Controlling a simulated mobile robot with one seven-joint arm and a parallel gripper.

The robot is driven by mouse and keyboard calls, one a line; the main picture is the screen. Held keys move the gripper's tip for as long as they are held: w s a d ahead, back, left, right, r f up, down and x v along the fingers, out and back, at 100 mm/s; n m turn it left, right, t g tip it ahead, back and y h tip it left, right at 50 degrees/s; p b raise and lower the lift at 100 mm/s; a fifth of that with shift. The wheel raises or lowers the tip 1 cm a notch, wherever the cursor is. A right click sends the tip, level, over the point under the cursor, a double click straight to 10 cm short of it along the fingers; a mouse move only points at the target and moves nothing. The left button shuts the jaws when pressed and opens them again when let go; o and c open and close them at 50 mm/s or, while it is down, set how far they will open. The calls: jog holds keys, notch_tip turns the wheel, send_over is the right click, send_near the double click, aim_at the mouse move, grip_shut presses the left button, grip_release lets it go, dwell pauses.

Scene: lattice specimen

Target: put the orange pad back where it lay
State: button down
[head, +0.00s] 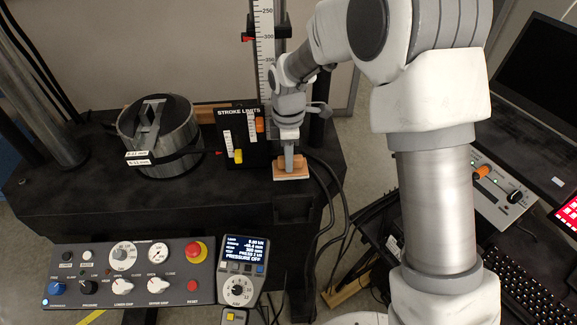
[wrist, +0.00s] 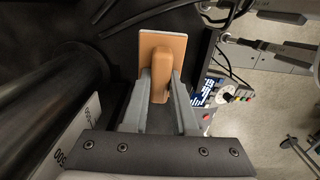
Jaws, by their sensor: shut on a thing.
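The orange pad (head: 291,168) is a flat block with a pale lower layer and a raised grip. It is at the right part of the black machine table, near the front edge. I cannot tell whether it touches the table or is just above it. My gripper (head: 288,152) points down over it. In the wrist view the orange pad (wrist: 150,45) lies flat beyond the fingers, and my gripper (wrist: 161,88) is shut on its upright grip. The pad's underside is hidden.
The stroke limits panel (head: 238,135) and a metal cylinder (head: 158,137) stand left of the pad. A vertical scale (head: 264,45) rises behind. A control panel (head: 130,273) and handset (head: 243,268) are in front. Black cables (head: 335,190) hang to the right. Bare black table (head: 215,195) lies left.

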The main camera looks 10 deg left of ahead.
jog(key=shift+f, duration=1.8)
jog(key=shift+f, duration=0.15)
jog(key=c, duration=0.7)
grip_release()
